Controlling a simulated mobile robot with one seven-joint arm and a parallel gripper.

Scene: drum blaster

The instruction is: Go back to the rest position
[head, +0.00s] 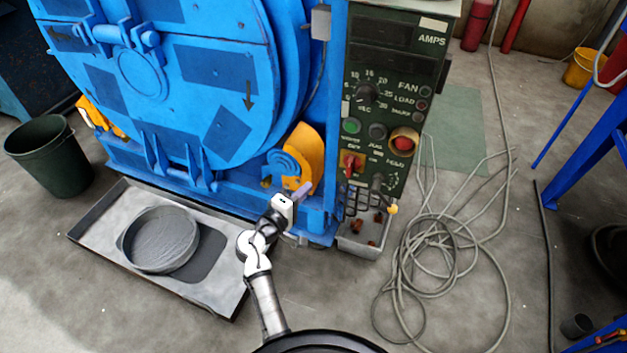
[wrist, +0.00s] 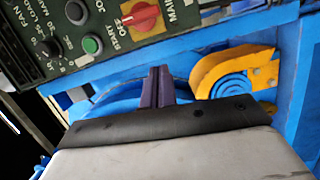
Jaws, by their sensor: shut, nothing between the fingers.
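My gripper (head: 303,190) is in front of the blue drum blaster (head: 215,70), low down near the yellow-orange bracket (head: 309,150) and left of the control panel. In the wrist view, my gripper's two purple-grey fingers (wrist: 158,88) are together with nothing between them. The yellow bracket (wrist: 235,68) with its blue spiral disc is just right of the fingers there. The control panel (head: 385,110) is dark green with dials, buttons and a red switch. Its red switch (wrist: 141,15) also shows at the top of the wrist view. I cannot tell whether the fingers touch anything.
A grey tray (head: 92,232) holding a round grey pan (head: 160,240) lies on the floor at left. A dark green bucket (head: 52,155) stands at far left. Coiled grey cable (head: 430,250) lies right of the panel. A blue frame (head: 595,130) stands at far right.

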